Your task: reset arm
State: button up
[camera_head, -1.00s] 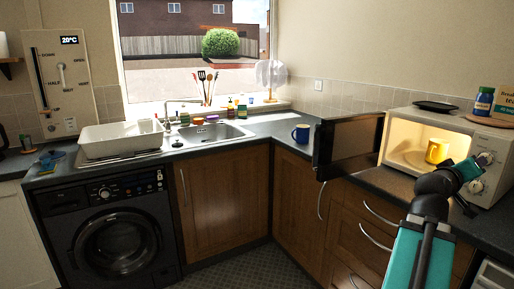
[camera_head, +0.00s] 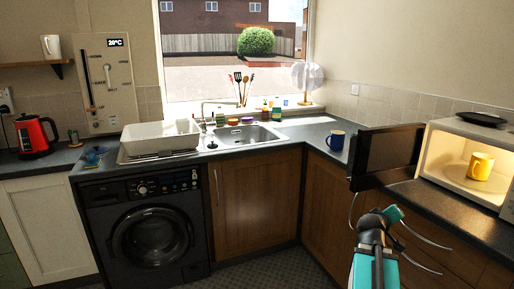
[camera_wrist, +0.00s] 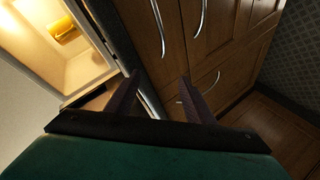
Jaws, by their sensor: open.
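My arm reaches up from the bottom right of the head view, in front of the drawers below the microwave. In the wrist view my gripper (camera_wrist: 160,88) is open, its two dark fingers apart with nothing between them. The wooden cupboard fronts (camera_wrist: 225,40) and the counter edge show beyond the fingers. In the head view the fingertips are hard to make out.
The microwave (camera_head: 438,150) stands open and lit, with a yellow mug (camera_head: 481,166) inside. Its dark door (camera_head: 388,153) sticks out over the counter edge near my arm. A blue mug (camera_head: 337,140) stands left of the door. The floor (camera_head: 275,268) ahead is clear.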

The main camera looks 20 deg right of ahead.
jog(key=w+a+f+n+g+y+p, duration=0.1)
jog(key=w+a+f+n+y, duration=0.15)
jog(key=a+f, duration=1)
jog(key=w+a+f+n+y+p, duration=0.1)
jog(key=w+a+f+y+p, duration=0.2)
jog(key=a+f, duration=0.9)
jog(key=s+a+f+g+y, duration=0.2)
jog(key=s+a+f, duration=0.1)
jog(key=a+f, duration=0.45)
jog(key=s+a+f+g+y, duration=0.1)
jog(key=s+a+f, duration=0.3)
jog(key=a+f, duration=0.35)
jog(key=s+a+f+g+y, duration=0.1)
jog(key=s+a+f+g, duration=0.1)
jog(key=s, duration=0.6)
jog(key=s+a+f+m+g+y+p, duration=0.1)
jog(key=s+a+f+g, duration=0.2)
jog(key=s+a+f, duration=0.2)
jog(key=s+a+f+m+g+y, duration=0.1)
jog(key=s+a+f+g, duration=0.1)
jog(key=s+a, duration=0.5)
jog(key=s+f, duration=0.1)
jog(key=s, duration=0.3)
jog(key=shift+f, duration=0.25)
jog(key=shift+y, duration=0.25)
